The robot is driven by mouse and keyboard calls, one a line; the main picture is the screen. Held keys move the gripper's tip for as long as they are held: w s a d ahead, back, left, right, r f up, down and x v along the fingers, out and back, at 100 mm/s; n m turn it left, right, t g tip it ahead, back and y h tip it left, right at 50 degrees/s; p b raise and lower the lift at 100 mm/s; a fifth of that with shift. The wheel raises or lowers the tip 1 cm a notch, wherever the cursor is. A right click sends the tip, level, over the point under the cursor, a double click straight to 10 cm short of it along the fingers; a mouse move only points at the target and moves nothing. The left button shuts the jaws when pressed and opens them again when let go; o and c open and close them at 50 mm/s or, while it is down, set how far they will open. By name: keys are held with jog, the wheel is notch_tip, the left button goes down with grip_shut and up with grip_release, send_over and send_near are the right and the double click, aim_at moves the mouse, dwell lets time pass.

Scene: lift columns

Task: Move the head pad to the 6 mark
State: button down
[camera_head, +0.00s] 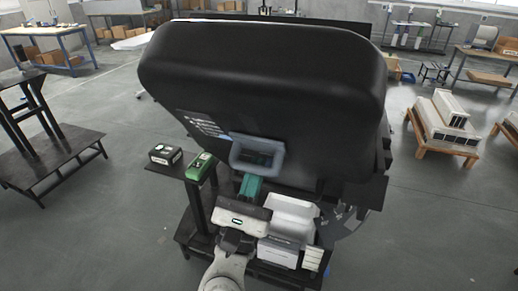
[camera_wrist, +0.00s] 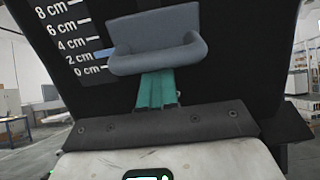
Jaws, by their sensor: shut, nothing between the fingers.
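A large black padded block (camera_head: 270,75) fills the middle of the head view; I cannot tell if it is the head pad itself or its backing. A grey-blue loop-shaped part (camera_head: 234,153) stands out from its lower face. In the wrist view this loop (camera_wrist: 130,62) sits right of a white scale (camera_wrist: 70,40) marked 0 to 8 cm. A blue pointer (camera_wrist: 103,54) beside it is at about the 2 cm mark. My gripper (camera_head: 251,183) has teal fingers, shut and empty, just below the loop. In the wrist view the fingertips (camera_wrist: 158,82) overlap its lower edge; contact is unclear.
A green device (camera_head: 200,167) and a black-and-white box (camera_head: 165,155) lie on a small shelf left of my gripper. A white bin (camera_head: 292,217) and boxes stand right of it. Tables and pallets stand farther off, with open grey floor between.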

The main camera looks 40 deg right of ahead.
aim_at(257, 145)
jog(key=shift+s+a+r+p, duration=0.25)
jog(key=shift+a+r+p, duration=0.05)
jog(key=shift+r, duration=0.25)
jog(key=shift+s+a+r+p, duration=0.2)
jog(key=shift+a+r+p, duration=0.15)
jog(key=shift+r, duration=0.15)
jog(key=shift+s+a+r+p, duration=0.25)
jog(key=shift+a+r+p, duration=0.05)
jog(key=shift+r, duration=0.25)
dwell(1.0)
jog(key=shift+f, duration=0.2)
jog(key=shift+w+d+f+b, duration=0.3)
jog(key=shift+d+f+b, duration=0.15)
jog(key=shift+b, duration=0.4)
jog(key=shift+f, duration=0.1)
jog(key=shift+s+a+f, duration=0.1)
jog(key=shift+a+f, duration=0.05)
jog(key=shift+a, duration=0.05)
jog(key=b+v, duration=0.6)
jog(key=v, duration=0.2)
jog(key=shift+a, duration=0.2)
jog(key=shift+s, duration=0.1)
dwell(1.0)
